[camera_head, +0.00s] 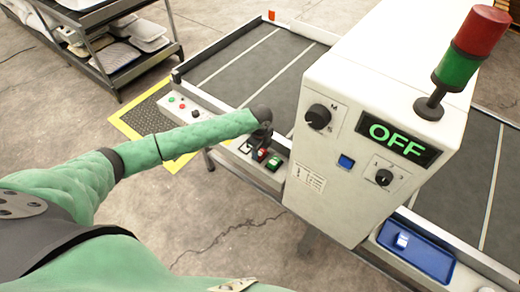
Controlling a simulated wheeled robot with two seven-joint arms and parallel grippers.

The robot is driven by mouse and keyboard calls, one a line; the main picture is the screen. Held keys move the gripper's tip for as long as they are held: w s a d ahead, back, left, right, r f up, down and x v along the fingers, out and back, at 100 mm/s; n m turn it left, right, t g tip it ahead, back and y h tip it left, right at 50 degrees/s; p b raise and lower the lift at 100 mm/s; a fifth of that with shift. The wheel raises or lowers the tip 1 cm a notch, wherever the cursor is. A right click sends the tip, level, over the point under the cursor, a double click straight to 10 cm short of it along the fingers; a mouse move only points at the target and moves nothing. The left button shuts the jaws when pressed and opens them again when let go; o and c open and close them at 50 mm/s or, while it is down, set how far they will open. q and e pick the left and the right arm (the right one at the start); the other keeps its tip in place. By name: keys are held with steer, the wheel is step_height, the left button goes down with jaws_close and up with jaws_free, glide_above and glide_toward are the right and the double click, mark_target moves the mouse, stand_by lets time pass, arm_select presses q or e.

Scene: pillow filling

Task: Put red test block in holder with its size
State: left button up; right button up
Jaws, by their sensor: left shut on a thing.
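My left gripper (261,147) is at the front rail of the conveyor table, left of the big white machine. It is shut on the red test block (261,154), which shows as a small red patch just below the fingers. Small holders sit on the rail around it: a dark one with a pale top (245,146) to the left and a green one (274,163) to the right. The gripper hides part of this spot, so I cannot tell whether the block is inside a holder or above it. My right gripper is out of view.
The white machine (345,185) with knobs, an OFF display (398,139) and a red-green lamp (468,58) stands close to the right. A blue tray (445,262) holds a small white item (402,240). A shelf rack (112,85) stands far left.

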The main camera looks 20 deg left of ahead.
mark_target(260, 152)
arm_select(q)
steer(key=shift+f, duration=0.1)
steer(key=o, duration=1)
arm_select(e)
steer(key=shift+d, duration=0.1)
arm_select(q)
steer(key=shift+r, duration=0.35)
steer(key=shift+r+b, duration=1.65)
steer(key=shift+r, duration=4.15)
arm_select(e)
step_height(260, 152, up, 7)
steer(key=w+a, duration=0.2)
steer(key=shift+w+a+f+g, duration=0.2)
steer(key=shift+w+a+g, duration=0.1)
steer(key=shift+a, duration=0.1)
arm_select(q)
steer(key=shift+f, duration=0.1)
